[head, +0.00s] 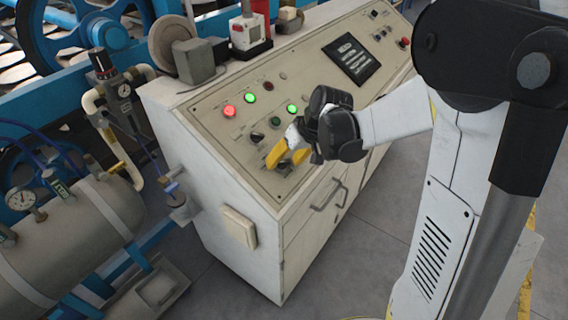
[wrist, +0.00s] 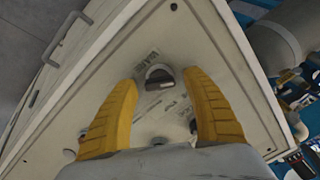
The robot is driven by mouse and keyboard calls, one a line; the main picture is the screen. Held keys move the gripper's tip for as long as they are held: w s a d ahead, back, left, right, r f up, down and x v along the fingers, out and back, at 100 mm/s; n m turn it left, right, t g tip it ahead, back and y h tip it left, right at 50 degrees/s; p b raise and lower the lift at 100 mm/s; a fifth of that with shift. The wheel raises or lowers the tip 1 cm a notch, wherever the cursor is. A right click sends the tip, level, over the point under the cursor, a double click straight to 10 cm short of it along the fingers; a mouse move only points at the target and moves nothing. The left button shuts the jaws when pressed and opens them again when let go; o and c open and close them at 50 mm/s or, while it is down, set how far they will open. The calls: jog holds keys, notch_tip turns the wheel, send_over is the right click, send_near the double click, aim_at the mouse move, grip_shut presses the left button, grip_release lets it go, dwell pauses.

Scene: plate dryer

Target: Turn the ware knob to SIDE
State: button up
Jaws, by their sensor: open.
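The ware knob (wrist: 158,76) is a dark half-round knob on a light base, on the beige sloped panel, in the wrist view. The word WARE is printed beside it; other lettering near it is too small to read surely. My gripper (wrist: 160,82) has two yellow fingers, open, one on each side of the knob with gaps between. I cannot tell whether the tips touch the panel. In the head view my gripper (head: 284,164) is low over the panel's near left corner and largely hides the knob.
The control cabinet (head: 230,190) has red and green lamps, other knobs (head: 257,137) and a dark display (head: 351,61). A drawer handle (head: 328,195) juts from its front. A tank with gauges (head: 75,235) stands left. A grey block and a red-white device sit on top.

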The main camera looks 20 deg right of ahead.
jog(key=shift+c, duration=0.2)
jog(key=c, duration=1.2)
jog(key=shift+o, duration=0.2)
jog(key=shift+m, duration=0.5)
jog(key=m, duration=0.2)
jog(key=shift+m, duration=0.4)
jog(key=shift+d+m, duration=0.1)
jog(key=shift+m, duration=1.9)
jog(key=shift+y, duration=0.3)
jog(key=o, duration=1.2)
